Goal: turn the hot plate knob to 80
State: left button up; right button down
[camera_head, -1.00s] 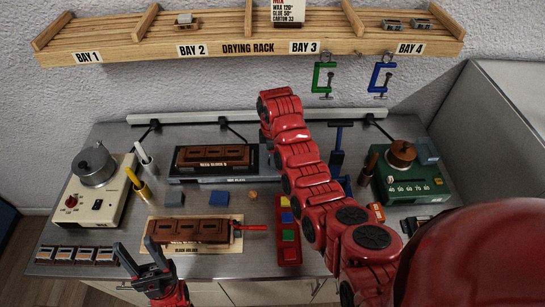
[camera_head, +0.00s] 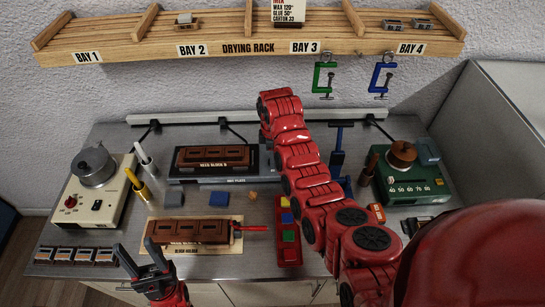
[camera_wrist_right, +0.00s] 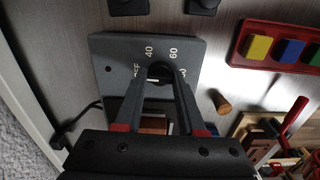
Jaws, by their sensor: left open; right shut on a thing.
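The hot plate (camera_head: 190,179) is a dark grey box in the middle of the bench, bearing a brown block (camera_head: 213,156). Its right end, with the knob, is hidden behind my right arm in the head view. In the right wrist view the dial panel (camera_wrist_right: 113,48) shows the marks 40 and 60, with OFF and another mark partly covered. My left gripper (camera_head: 141,252) is open and empty at the bench's front edge.
A block holder (camera_head: 190,231) with a brown block lies in front of the hot plate. A red tray (camera_head: 289,255) of coloured blocks stands to its right. A cream heater (camera_head: 95,205) is at left, a green one (camera_head: 412,183) at right. A cork (camera_wrist_right: 220,102) lies near the dial.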

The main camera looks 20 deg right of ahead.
jog(key=shift+f+m+b, duration=0.15)
jog(key=shift+m+b, duration=0.6)
jog(key=shift+m, duration=0.05)
jog(key=m+b, duration=0.1)
jog(key=m, duration=0.1)
jog(key=shift+m, duration=0.3)
jog(key=m, duration=1.2)
jog(key=shift+m, duration=0.3)
jog(key=m, duration=0.4)
jog(key=shift+m, duration=0.3)
jog(key=m, duration=0.4)
jog(key=shift+m, duration=0.3)
jog(key=m, duration=0.4)
jog(key=shift+m, duration=2.8)
